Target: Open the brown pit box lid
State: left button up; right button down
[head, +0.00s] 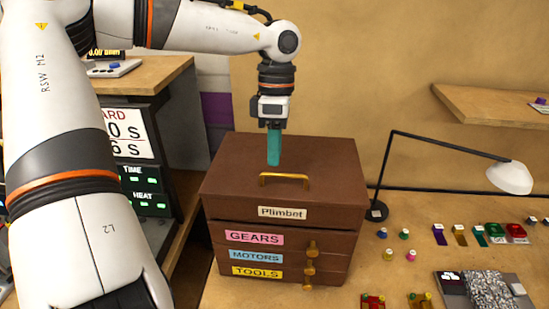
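The brown pit box (340,240) stands on the wooden bench, with GEARS, MOTORS and TOOLS labels on its front. Its lid (335,170) is down, with a gold handle (284,177) on top and a "Plimbot"-like label on its front edge. My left gripper (273,163) points down over the lid, just behind and left of the handle. Its teal fingers look like a single piece from this side, so their opening cannot be told. No contact with the handle is clear. My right gripper is not in view.
A black lamp with a white shade (510,177) stands right of the box. Small coloured parts and cars (505,233) lie on the bench (420,270) at the right. A scoreboard cabinet (145,150) stands at the left. A wooden shelf (490,105) juts out at upper right.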

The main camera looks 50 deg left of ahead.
aim_at(274, 185)
pick_arm(q)
jog(key=shift+s+d+f, duration=0.1)
jog(key=shift+s+f, duration=0.05)
jog(key=shift+f, duration=0.65)
jog(key=shift+s+d+f, duration=0.1)
jog(key=shift+f, duration=0.7)
grip_shut()
